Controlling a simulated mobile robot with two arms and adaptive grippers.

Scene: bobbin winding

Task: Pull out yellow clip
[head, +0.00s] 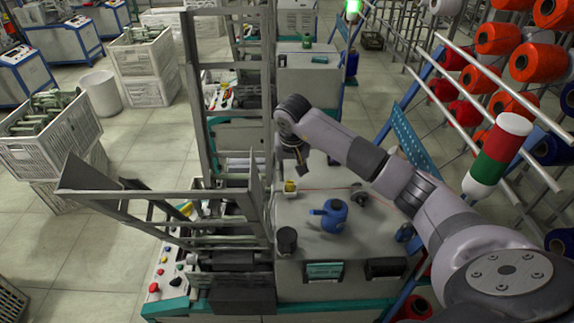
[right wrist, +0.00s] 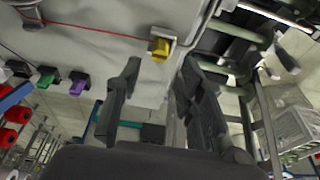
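The yellow clip (head: 290,187) is small and sits on the grey machine top near its left edge, in the head view. In the right wrist view the yellow clip (right wrist: 160,48) sits in a pale holder, just beyond the fingertips and between their lines. My right gripper (head: 301,168) hangs above and slightly right of the clip in the head view. In the right wrist view the gripper (right wrist: 161,66) has its two dark fingers apart with nothing between them. The clip looks apart from both fingers. My left gripper is not in view.
A blue pot-like object (head: 329,216) and a dark cup (head: 286,241) stand on the machine top. A metal frame (head: 200,110) rises at its left. A red thread (right wrist: 90,30) runs near the clip. Green (right wrist: 45,82) and purple (right wrist: 78,84) clips show farther off.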

